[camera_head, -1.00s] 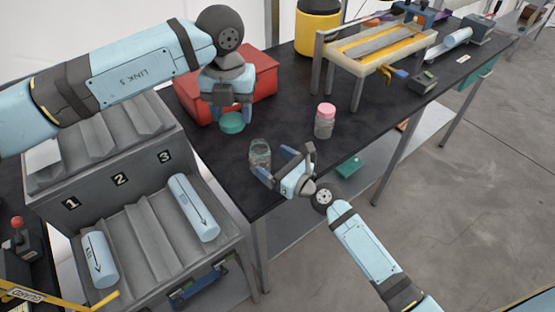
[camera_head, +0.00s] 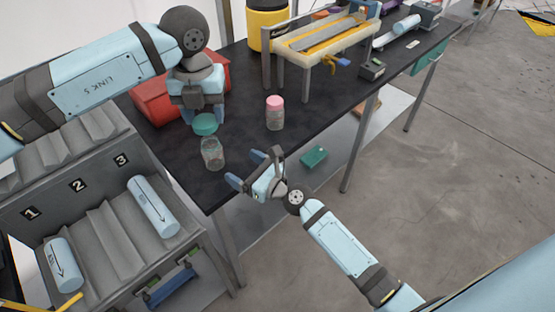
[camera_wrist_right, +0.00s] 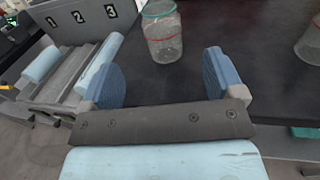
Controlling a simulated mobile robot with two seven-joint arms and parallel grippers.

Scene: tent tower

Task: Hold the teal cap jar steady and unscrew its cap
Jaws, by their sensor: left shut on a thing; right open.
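The clear jar (camera_head: 212,155) stands upright and open-topped on the black table near its front edge. In the right wrist view the jar (camera_wrist_right: 163,38) shows a teal ring at its rim and a red band lower down. The teal cap (camera_head: 205,125) is apart from the jar, just behind and above it in the head view. My left gripper (camera_head: 203,112) points down and is shut on the cap; its fingertips partly hide the cap. My right gripper (camera_head: 255,166) is open and empty at the table edge, with the jar beyond its fingertips.
A pink-capped jar (camera_head: 275,114) stands to the right of the open jar. A red box (camera_head: 152,103) is behind my left gripper. A grey rack (camera_head: 112,240) with light-blue cylinders stands at the left. A yellow-topped stand (camera_head: 325,40) is at the back. Table between is clear.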

